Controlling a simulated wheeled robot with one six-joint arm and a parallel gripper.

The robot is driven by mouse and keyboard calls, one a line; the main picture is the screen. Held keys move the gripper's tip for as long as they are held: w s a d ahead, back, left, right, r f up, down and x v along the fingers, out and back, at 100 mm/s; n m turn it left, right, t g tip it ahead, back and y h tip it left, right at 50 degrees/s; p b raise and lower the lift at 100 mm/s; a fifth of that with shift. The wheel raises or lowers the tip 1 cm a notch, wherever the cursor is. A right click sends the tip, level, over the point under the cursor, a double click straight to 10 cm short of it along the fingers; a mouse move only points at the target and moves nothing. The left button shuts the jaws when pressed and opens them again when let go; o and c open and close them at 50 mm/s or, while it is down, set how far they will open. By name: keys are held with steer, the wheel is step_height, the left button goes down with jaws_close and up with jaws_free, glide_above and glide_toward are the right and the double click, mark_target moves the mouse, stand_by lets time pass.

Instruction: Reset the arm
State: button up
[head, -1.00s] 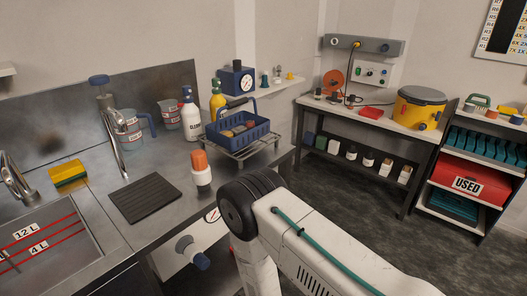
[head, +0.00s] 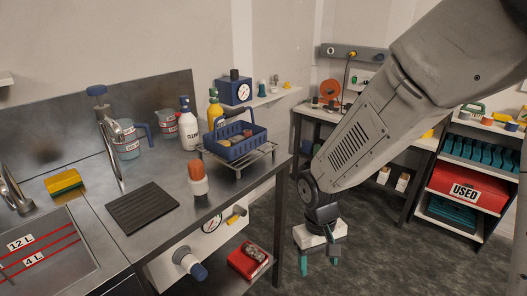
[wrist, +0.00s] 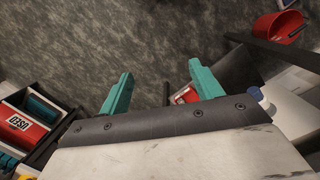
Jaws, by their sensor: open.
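My gripper (head: 319,264) hangs pointing down over the dark floor, to the right of the steel bench, in the head view. Its two teal fingers are apart with nothing between them. In the wrist view my gripper (wrist: 160,88) also shows open and empty, with grey floor beyond the fingertips. My arm comes down from the upper right of the head view and hides much of the back worktable.
The steel bench (head: 225,195) holds a blue basket (head: 236,147), an orange-topped bottle (head: 198,180) and a black mat (head: 142,208). A red tray (head: 247,263) sits below its edge. A shelf with a red USED bin (head: 468,188) stands right. Open floor lies between.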

steer(key=s+d+r+m+t, duration=0.1)
steer(key=s+d+r, duration=0.5)
steer(key=r, duration=0.5)
steer(key=s+d+r+m+t, duration=0.1)
steer(key=s+d+r+m, duration=0.1)
steer(key=s+d+r, duration=0.5)
step_height(320, 180, up, 4)
steer(key=s, duration=0.2)
steer(key=shift+s+d+m+t+y, duration=0.3)
steer(key=shift+s+t+y, duration=0.1)
steer(key=shift+a, duration=0.1)
steer(key=shift+c, duration=0.4)
